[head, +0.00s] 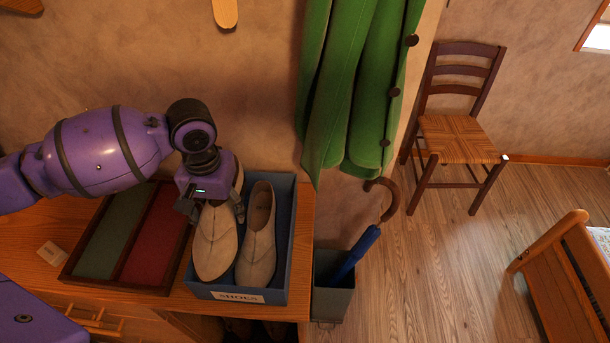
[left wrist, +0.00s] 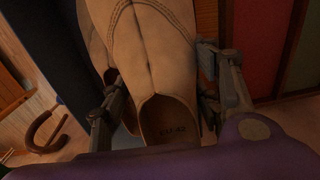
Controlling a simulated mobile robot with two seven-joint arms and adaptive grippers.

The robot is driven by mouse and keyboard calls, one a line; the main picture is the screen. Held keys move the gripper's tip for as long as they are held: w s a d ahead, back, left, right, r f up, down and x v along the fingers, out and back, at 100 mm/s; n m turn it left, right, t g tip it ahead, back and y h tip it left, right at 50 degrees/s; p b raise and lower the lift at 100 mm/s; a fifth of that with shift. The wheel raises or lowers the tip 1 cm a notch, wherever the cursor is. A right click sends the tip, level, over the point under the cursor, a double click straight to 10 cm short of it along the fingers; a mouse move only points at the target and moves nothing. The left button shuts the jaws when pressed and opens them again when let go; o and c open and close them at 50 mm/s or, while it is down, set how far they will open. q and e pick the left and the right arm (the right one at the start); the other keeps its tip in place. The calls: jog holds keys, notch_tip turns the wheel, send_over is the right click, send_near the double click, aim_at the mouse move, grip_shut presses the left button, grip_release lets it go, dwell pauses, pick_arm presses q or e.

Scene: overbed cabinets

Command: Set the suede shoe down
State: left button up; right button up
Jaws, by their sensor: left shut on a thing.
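My left gripper (head: 214,208) is shut on a beige suede shoe (head: 214,249), near its heel end, with the toe pointing to the front. In the left wrist view the fingers (left wrist: 160,75) lie on either side of the held shoe (left wrist: 152,45), and its opening faces the camera. The held shoe is over the left side of a blue box (head: 283,235) labelled SHOES and covers part of its left wall. I cannot tell whether it touches the box. A matching shoe (head: 257,236) lies in the box on the right. My right gripper is not in view.
A tray (head: 69,270) with green and red sections lies left of the box on the wooden cabinet top (head: 302,232). A small card (head: 50,253) lies farther left. A grey bin (head: 333,298) with an umbrella stands to the right.

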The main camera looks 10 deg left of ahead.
aim_at(225, 220)
pick_arm(q)
jog(key=f, duration=0.3)
jog(key=shift+w+d+f, duration=0.1)
jog(key=shift+w+f, duration=0.15)
jog(key=shift+f, duration=0.15)
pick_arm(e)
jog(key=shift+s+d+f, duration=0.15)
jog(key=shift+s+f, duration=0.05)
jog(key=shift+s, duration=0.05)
pick_arm(q)
jog(key=shift+f, duration=0.15)
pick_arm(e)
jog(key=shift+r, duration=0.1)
pick_arm(q)
jog(key=shift+f, duration=0.25)
jog(key=shift+s+f, duration=0.1)
jog(key=shift+f, duration=0.1)
jog(key=o, duration=1.7)
jog(key=shift+f, duration=0.15)
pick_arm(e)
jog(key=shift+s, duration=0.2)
